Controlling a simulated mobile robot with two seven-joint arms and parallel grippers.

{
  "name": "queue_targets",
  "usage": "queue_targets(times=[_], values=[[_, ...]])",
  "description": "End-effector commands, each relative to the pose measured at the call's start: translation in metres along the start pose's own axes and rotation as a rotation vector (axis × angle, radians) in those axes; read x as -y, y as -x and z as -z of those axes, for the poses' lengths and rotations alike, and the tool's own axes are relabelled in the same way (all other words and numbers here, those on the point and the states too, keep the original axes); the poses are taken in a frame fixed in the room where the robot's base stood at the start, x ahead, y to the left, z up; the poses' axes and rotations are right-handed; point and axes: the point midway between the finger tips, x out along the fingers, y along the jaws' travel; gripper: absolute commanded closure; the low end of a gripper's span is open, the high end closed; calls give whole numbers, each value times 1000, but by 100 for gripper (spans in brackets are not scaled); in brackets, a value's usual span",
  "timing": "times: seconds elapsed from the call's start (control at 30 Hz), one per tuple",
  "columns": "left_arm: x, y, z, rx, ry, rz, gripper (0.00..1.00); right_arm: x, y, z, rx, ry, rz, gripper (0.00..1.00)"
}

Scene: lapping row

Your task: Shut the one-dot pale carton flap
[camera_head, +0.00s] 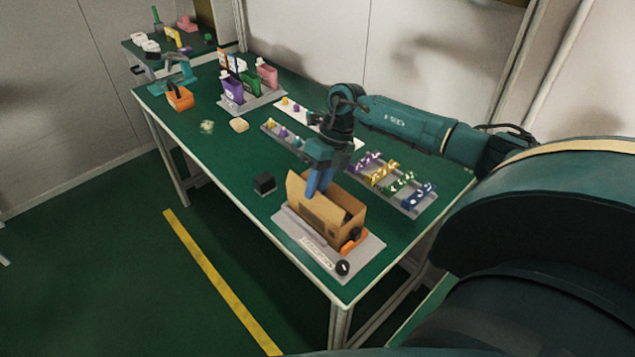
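A tan carton (322,213) stands on a grey plate (307,247) at the near right part of the green table. Its top is open. One flap (295,189) stands up at its left end, and the near side wall shows dark printing. I cannot make out a dot on any flap. My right gripper (318,190) reaches in from the right and points down at the carton's opening. Its blue fingers overlap the opening and hide part of the inside; their gap and any contact are unclear. My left gripper is not in view.
An orange part (354,240) and a black knob (343,268) are by the carton. A black block (264,183) stands to its left. A grey rack of coloured pieces (405,190) lies right. Coloured boxes (232,90) stand farther back. The table's front-left strip is clear.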

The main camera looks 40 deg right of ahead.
Motion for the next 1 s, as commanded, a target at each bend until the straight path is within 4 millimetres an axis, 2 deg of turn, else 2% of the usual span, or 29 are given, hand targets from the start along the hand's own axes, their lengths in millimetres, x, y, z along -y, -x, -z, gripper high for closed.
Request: queue_targets(times=[0.27, 0.57, 1.0], values=[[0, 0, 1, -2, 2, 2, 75, 0, -2, 0, 0, 0, 0, 75], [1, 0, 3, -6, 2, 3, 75, 0, -2, 0, 0, 0, -1, 99], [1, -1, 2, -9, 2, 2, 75, 1, -2, 0, 1, 0, -11, 100]])
